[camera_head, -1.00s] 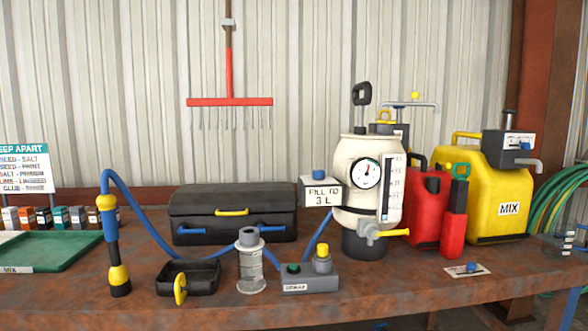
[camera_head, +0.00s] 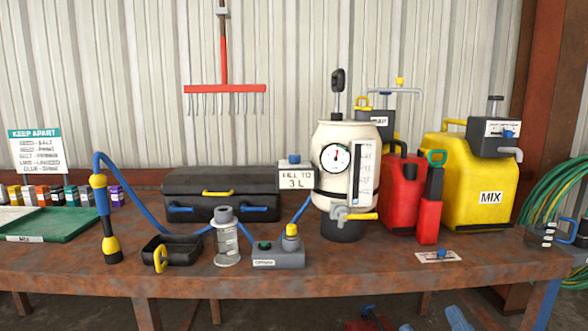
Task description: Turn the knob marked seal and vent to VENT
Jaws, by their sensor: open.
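No knob's lettering can be read as seal and vent at this size. A small white card with a blue knob (camera_head: 440,255) lies near the table's front right. Another blue knob (camera_head: 508,133) is on the labelled grey box on top of the yellow MIX can (camera_head: 470,185). A cream sprayer tank (camera_head: 342,150) with a round gauge, a level scale and a yellow-handled tap (camera_head: 357,215) stands left of the red can. A blue knob (camera_head: 293,159) also tops the FILL TO 3 L sign. My gripper is not in view.
The rusty table (camera_head: 330,277) has a clear front strip. A black toolbox (camera_head: 220,187), a grey cylinder (camera_head: 226,245), a black tray (camera_head: 172,257) and a hose wand (camera_head: 106,220) stand left of the tank. A red can (camera_head: 402,200) and green hose coils (camera_head: 565,210) are at right.

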